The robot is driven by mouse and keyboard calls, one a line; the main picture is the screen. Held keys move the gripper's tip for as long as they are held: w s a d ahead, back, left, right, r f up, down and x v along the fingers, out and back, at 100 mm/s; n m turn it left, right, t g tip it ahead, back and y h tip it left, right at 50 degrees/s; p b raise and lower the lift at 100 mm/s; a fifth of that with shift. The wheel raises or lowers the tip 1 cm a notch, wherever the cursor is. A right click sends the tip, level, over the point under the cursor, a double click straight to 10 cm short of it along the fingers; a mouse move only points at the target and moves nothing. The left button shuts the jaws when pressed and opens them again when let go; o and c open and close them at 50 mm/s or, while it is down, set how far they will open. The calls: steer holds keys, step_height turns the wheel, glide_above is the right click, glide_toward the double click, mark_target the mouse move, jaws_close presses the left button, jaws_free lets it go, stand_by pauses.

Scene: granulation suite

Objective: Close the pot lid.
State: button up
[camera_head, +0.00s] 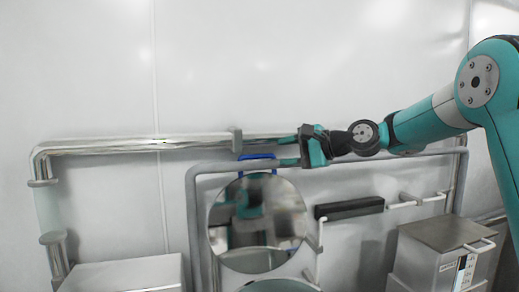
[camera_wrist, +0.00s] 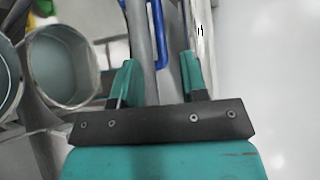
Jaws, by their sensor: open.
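The pot lid (camera_head: 257,222) is a round, mirror-like disc standing raised, close to upright. Part of the pot's rim (camera_head: 280,285) shows below it at the bottom edge, the rest cut off. A blue handle (camera_head: 258,157) shows at the lid's top, partly crossed by a grey pipe. My gripper (camera_head: 288,151) is open and empty, just right of the handle and pointing left. In the wrist view the blue handle (camera_wrist: 161,38) lies ahead, between the lines of my gripper's fingers (camera_wrist: 158,75), apart from them. Round metal rims show at left there; I cannot tell lid from pot.
A grey pipe (camera_head: 195,215) and a shiny pipe (camera_head: 110,145) run along the white wall near my gripper. A black bar (camera_head: 348,208) is right of the lid. Metal boxes stand at right (camera_head: 445,235) and lower left (camera_head: 125,275). The space above the pipes is clear.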

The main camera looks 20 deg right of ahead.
mark_target(261, 156)
steer(key=p+x, duration=0.2)
steer(key=x, duration=0.4)
steer(key=shift+w+a, duration=0.15)
steer(key=shift+a, duration=0.05)
steer(key=shift+w+a+f+p, duration=0.25)
steer(key=shift+w+a+p, duration=0.05)
steer(key=shift+w+a, duration=0.1)
jaws_close()
